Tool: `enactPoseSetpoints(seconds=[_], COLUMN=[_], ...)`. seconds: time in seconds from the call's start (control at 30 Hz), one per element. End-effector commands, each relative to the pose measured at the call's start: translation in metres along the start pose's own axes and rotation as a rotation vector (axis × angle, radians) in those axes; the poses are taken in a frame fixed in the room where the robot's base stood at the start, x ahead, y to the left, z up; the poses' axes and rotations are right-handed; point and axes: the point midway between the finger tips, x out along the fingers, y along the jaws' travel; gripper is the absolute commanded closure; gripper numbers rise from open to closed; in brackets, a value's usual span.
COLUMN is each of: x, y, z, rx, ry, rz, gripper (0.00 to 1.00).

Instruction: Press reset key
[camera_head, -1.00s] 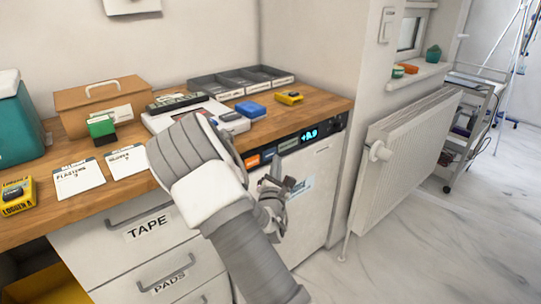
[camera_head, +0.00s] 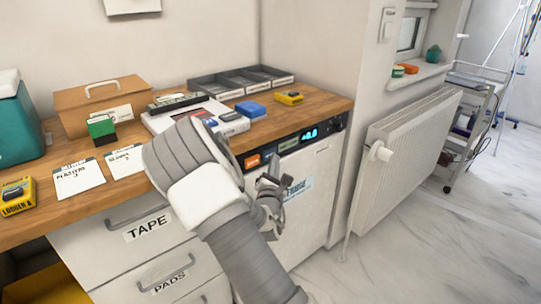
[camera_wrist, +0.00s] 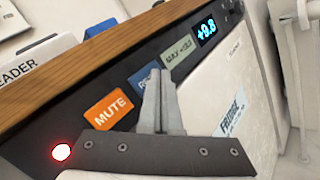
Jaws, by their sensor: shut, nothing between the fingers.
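The control panel (camera_wrist: 75,110) is a dark strip along the top of the white fridge front. A blue key (camera_wrist: 143,80) with a partly covered label starting with R sits between the orange MUTE key (camera_wrist: 108,111) and the grey-green MAX/MIN key (camera_wrist: 178,50). My gripper (camera_wrist: 158,78) is shut and empty, its fingertips overlapping the blue key's right part in the wrist view. I cannot tell whether they touch it. In the head view my gripper (camera_head: 274,166) is just in front of the panel, below the keys.
A lit display (camera_wrist: 207,28) is right of the keys and a red light (camera_wrist: 61,152) is at the panel's left end. The wooden counter edge (camera_head: 225,140) runs above the panel. A radiator (camera_head: 405,145) stands to the right.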

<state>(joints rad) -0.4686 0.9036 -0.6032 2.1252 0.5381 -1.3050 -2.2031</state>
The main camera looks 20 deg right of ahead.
Motion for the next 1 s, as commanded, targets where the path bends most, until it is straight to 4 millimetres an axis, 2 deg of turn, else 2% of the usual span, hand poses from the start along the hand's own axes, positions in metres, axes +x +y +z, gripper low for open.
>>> enactPoseSetpoints(seconds=[1.0], x=[0.0068], y=[0.0053], z=[-0.0053], rx=[0.000], ry=[0.001], rz=[0.001], gripper=[1.00])
